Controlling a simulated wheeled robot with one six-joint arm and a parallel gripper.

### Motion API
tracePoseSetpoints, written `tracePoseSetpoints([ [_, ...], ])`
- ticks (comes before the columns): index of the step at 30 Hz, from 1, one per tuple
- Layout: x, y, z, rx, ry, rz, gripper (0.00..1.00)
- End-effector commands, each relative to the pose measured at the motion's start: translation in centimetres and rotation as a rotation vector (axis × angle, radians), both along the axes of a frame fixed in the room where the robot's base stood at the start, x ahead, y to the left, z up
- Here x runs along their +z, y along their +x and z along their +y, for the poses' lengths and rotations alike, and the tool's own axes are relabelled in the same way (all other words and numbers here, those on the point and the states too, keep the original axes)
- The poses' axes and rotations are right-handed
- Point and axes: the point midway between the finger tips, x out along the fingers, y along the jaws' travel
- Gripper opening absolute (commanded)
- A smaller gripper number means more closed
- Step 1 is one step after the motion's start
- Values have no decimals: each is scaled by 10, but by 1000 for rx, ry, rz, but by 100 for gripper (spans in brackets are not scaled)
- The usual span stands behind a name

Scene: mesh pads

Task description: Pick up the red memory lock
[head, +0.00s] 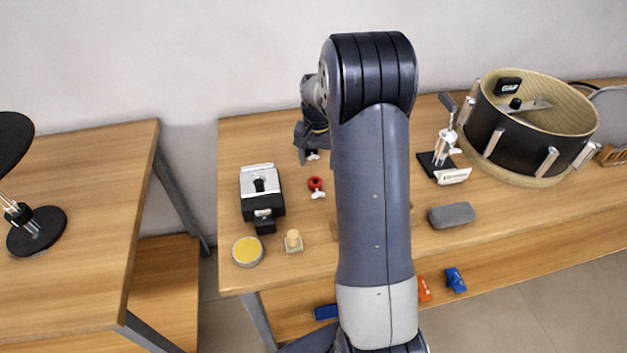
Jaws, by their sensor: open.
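The red memory lock (316,184) is a small red ring with a white wing-shaped part at its lower side. It lies on the wooden table (231,150), left of my arm and right of a black-and-silver pedal-like block. My gripper (304,152) is above the back part of the table, behind the red memory lock in the picture and apart from it. The gripper is open, small in view and partly covered by my arm. A small dark piece with a white wing (313,155) shows close beside the gripper; whether they touch cannot be told.
The black-and-silver block (262,198), a yellow round tin (247,251) and a cream knobbed piece (293,241) stand nearby. Right of my arm are a grey case (452,215), a metal clamp stand (441,157) and an open drum shell (526,137). My arm hides the table's middle.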

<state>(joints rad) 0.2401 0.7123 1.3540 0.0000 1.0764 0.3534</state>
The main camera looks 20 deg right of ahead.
Motion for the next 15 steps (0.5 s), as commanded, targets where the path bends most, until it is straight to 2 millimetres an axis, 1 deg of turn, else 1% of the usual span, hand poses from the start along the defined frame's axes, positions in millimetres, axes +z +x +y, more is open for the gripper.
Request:
tracePoseSetpoints([
  [1,-6,0,0,0,0,2,61],
  [8,-23,-4,4,2,1,3,61],
  [12,-44,-10,11,2,1,3,61],
  [15,-58,-9,10,1,0,1,61],
])
